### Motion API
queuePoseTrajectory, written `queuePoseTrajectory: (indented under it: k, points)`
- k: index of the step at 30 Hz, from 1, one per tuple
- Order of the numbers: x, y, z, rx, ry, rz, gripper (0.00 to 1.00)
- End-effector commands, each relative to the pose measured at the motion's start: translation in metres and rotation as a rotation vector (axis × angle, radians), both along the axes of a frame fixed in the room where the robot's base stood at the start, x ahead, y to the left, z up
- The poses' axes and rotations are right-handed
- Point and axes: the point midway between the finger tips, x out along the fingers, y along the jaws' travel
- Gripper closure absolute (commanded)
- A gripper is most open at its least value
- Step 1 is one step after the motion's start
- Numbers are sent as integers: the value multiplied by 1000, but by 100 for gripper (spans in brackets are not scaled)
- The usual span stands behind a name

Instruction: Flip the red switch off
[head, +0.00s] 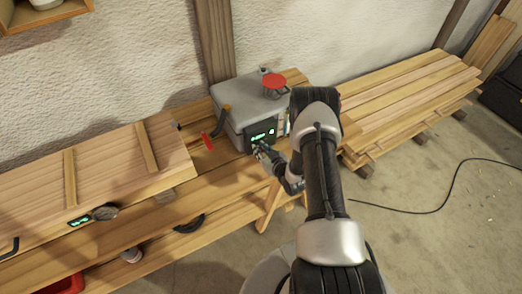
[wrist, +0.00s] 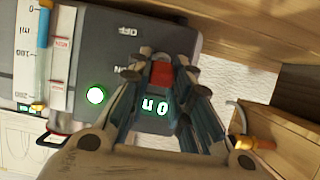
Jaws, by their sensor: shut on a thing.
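The red switch (wrist: 161,74) shows in the wrist view as a red block on a dark panel (wrist: 105,50) with pale, upside-down lettering. My gripper (wrist: 160,66) has one finger on each side of it and is shut on it. Glowing green characters (wrist: 154,105) show between the fingers, below the red block in the picture. In the head view my gripper (head: 260,148) is at the front of a grey box (head: 235,104) with green lit characters (head: 262,136). There the gripper and arm hide the switch. I cannot tell its exact position.
The box stands on a wooden bench (head: 180,215). A red round handle (head: 275,83) is on its top, a dark lever (head: 222,121) at its left. A hinged wooden panel (head: 110,175) lies left. Stacked planks (head: 410,100) are right. A green round light (wrist: 95,95) is beside the fingers.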

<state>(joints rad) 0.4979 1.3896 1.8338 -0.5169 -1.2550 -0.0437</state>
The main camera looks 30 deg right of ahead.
Motion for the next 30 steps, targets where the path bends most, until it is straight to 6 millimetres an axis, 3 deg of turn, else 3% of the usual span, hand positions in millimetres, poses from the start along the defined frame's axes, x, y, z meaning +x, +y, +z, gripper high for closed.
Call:
queuePoseTrajectory:
  k: [8,20,30]
  points:
    - [-3,0,-12,5,-103,-1,100]
    - [-7,0,-31,15,-422,0,100]
    - [-6,0,-34,22,-645,1,100]
